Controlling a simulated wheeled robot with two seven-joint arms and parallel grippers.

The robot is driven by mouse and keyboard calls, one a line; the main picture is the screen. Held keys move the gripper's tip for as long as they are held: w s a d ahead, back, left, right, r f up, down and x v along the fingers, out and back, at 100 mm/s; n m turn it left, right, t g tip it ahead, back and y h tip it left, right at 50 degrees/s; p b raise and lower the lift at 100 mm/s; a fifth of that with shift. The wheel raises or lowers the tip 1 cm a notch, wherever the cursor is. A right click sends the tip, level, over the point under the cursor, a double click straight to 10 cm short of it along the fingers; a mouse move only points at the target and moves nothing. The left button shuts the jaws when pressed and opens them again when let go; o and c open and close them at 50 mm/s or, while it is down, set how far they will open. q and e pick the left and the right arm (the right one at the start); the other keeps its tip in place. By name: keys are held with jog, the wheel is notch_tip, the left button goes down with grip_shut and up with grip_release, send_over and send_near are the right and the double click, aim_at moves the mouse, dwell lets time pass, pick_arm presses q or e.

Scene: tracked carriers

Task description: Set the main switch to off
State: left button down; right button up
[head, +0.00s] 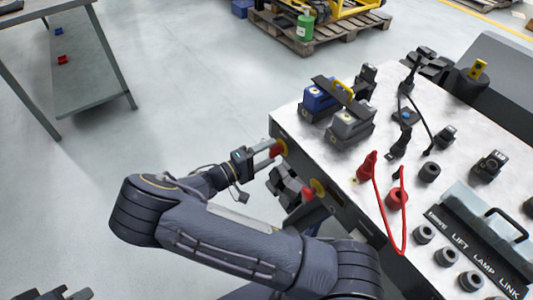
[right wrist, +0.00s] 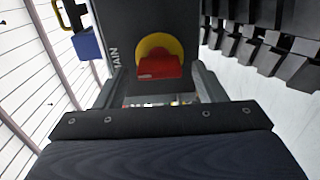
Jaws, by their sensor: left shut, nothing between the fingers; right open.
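The main switch is a red handle on a yellow round plate (head: 282,147) on the dark side panel of the bench. In the right wrist view the switch (right wrist: 158,66) shows beside the partly hidden lettering "MAIN". My right gripper (head: 268,154) is open at this switch, its fingers pointing at the panel. In the right wrist view the red handle lies between the two fingers, with a gap on each side. I see no off mark. My left gripper (head: 62,294) is shut and empty at the bottom left, partly cut off.
A second red handle on a yellow plate (head: 318,187) sits lower on the same panel. The bench top (head: 330,160) holds a blue block (head: 318,97), a grey block (head: 350,124) and red plugs with a red cable (head: 377,205). A grey table (head: 95,95) stands at the left; floor between is clear.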

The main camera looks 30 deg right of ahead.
jog(key=a, duration=0.7)
jog(key=shift+s+a, duration=0.35)
jog(key=shift+a, duration=0.05)
jog(key=shift+d, duration=0.1)
jog(key=s+d+r+m+g+y, duration=0.1)
jog(key=s+d+g+y, duration=0.15)
jog(key=s+y, duration=0.35)
jog(key=s+d+r+m+g+y, duration=0.1)
jog(key=s+d+g+y, duration=0.15)
jog(key=s+y, duration=0.35)
jog(key=s+a+r+t+y, duration=0.3)
jog(key=s+r+t+y, duration=0.7)
jog(key=r, duration=0.3)
notch_tip(320, 180, up, 12)
jog(key=p, duration=1.1)
jog(key=shift+a+f+g+p, duration=0.2)
jog(key=shift+a+g+p, duration=0.1)
jog(key=shift+p, duration=0.1)
jog(key=shift+c, duration=0.2)
